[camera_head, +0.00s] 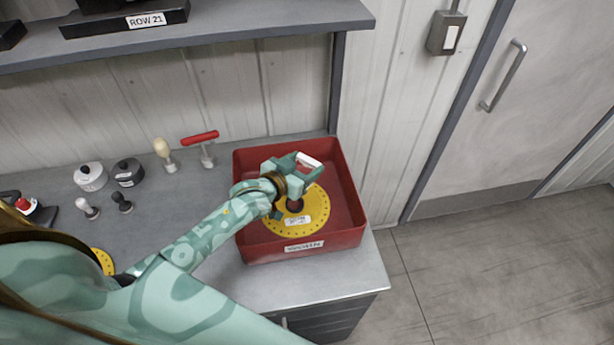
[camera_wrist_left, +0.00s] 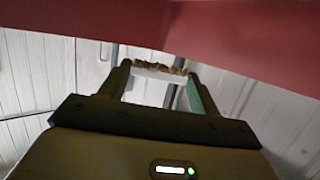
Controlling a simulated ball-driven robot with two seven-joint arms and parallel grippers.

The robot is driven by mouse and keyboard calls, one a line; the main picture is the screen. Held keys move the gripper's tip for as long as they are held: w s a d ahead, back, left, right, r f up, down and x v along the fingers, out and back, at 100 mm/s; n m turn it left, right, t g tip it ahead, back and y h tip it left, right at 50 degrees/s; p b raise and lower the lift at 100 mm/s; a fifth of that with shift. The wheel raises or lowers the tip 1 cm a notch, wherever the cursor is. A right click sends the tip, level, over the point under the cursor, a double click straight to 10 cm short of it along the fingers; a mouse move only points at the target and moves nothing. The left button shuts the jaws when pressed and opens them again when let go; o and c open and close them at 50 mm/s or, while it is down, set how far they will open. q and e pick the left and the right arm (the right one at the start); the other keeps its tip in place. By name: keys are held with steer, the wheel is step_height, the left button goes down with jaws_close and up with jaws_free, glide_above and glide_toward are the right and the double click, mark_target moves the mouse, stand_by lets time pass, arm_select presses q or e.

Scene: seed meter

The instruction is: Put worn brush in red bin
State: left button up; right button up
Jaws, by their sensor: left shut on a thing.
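My left gripper (camera_head: 303,168) is over the red bin (camera_head: 348,222), shut on the worn brush (camera_head: 309,160). The brush shows as a small white piece between the fingers. In the left wrist view the worn brush (camera_wrist_left: 160,71) spans the two fingers, with a white body and ragged brown bristles. The red bin is an open tray with a white label on its front. A yellow disc (camera_head: 285,228) with a dark centre lies in it, below my left gripper. My right gripper is not in view.
Left of the bin on the grey bench stand a red-handled tool (camera_head: 200,138), a cream-knobbed tool (camera_head: 163,150), a white pot (camera_head: 90,177) and a black pot (camera_head: 128,172). A shelf (camera_head: 230,25) runs above the bench. The bin's right part is clear.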

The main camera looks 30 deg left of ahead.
arm_select(q)
steer(key=shift+w+d+f, duration=0.1)
steer(key=shift+w+f, duration=0.45)
steer(key=shift+f, duration=0.15)
steer(key=shift+w+f+b, duration=0.15)
steer(key=shift+f+b, duration=0.2)
steer(key=shift+f, duration=0.55)
steer(key=shift+w+f+b, duration=0.1)
steer(key=shift+f+b, duration=0.25)
steer(key=shift+f, duration=0.5)
steer(key=shift+f+b, duration=0.35)
steer(key=shift+f, duration=0.25)
steer(key=o, duration=1)
steer(key=shift+r, duration=0.1)
steer(key=shift+r+p, duration=0.3)
steer(key=shift+r, duration=0.1)
steer(key=p+v, duration=0.1)
steer(key=v, duration=0.6)
steer(key=shift+s+r+p, duration=0.2)
steer(key=shift+s+p, duration=0.05)
steer(key=shift+p, duration=0.05)
